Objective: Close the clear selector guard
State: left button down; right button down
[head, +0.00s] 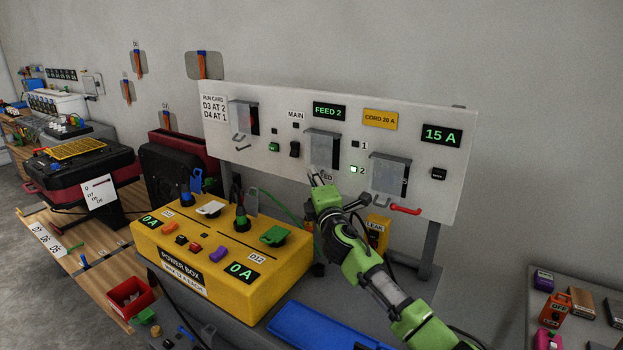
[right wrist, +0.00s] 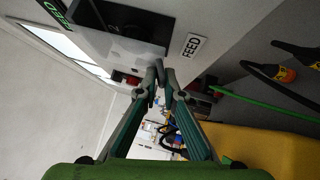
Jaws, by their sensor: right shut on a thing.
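The clear selector guard (head: 322,147) is the middle clear cover on the wall panel, below the green FEED 2 display and left of the 1 and 2 lamps. My right gripper (head: 315,178) is at its lower edge, above the FEED label. In the right wrist view the guard (right wrist: 125,48) is a pale see-through sheet beside a dark selector face marked 2. The right fingers (right wrist: 160,75) are closed together at its edge, on what looks like its small tab, which they hide. I cannot tell whether the guard lies flush. My left gripper is not in view.
Similar clear covers sit at left (head: 244,116) and right (head: 388,175) of the panel (head: 276,170); a red handle (head: 405,210) is under the right one. A yellow power box (head: 200,290) with knobs and cables stands below, near the right arm. Blue case (head: 325,325) lies in front.

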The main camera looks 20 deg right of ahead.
jog(key=shift+d+r, duration=0.2)
jog(key=shift+d, duration=0.05)
jog(key=c, duration=2.2)
grip_release()
jog(key=shift+c, duration=0.2)
jog(key=shift+w+f, duration=0.15)
jog(key=shift+s+f, duration=0.25)
jog(key=shift+s, duration=0.25)
jog(key=s+a+f, duration=0.1)
jog(key=s, duration=1)
jog(key=shift+a+f, duration=0.2)
jog(key=shift+a, duration=0.2)
jog(key=shift+w, duration=0.1)
